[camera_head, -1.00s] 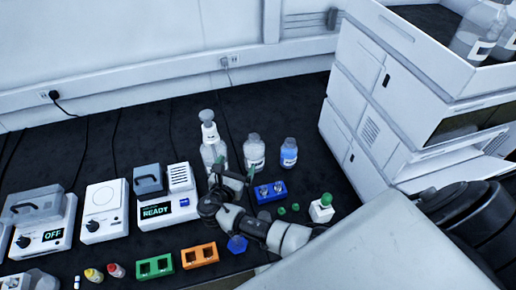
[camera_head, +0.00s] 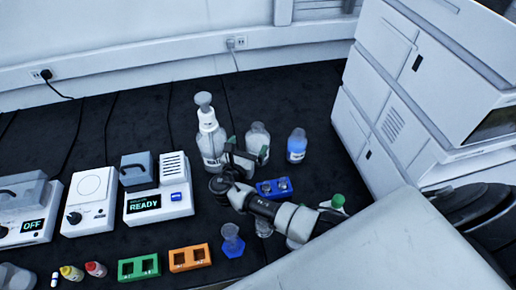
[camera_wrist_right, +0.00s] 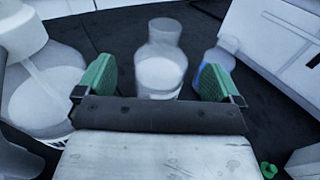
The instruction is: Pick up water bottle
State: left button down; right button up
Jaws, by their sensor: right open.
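The likely water bottle is a clear, label-bearing bottle (camera_head: 257,138) in the middle of a row of three in the head view. It stands upright on the dark bench, partly hidden by my right gripper (camera_head: 247,151). In the right wrist view the clear bottle (camera_wrist_right: 160,65) stands ahead, framed between the green fingertips of my open right gripper (camera_wrist_right: 156,82). The fingers hold nothing. Whether they reach around the bottle, I cannot tell. My left gripper is not in view.
A taller pump-top bottle (camera_head: 211,142) stands close on the left, and a blue-liquid bottle (camera_head: 297,147) on the right. A blue rack (camera_head: 273,188) lies in front. White instruments (camera_head: 157,200) stand left; a tall white stack (camera_head: 395,110) stands right.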

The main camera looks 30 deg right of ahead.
aim_at(255, 135)
jog(key=x, duration=0.3)
jog(key=shift+d+f+b, duration=0.1)
jog(key=shift+d+b, duration=0.05)
jog(key=shift+b, duration=0.25)
jog(key=b+x, duration=0.2)
jog(key=x, duration=0.2)
jog(key=shift+s+d, duration=0.1)
jog(key=shift+d, duration=0.1)
jog(key=shift+w+d, duration=0.15)
jog(key=shift+w, duration=0.05)
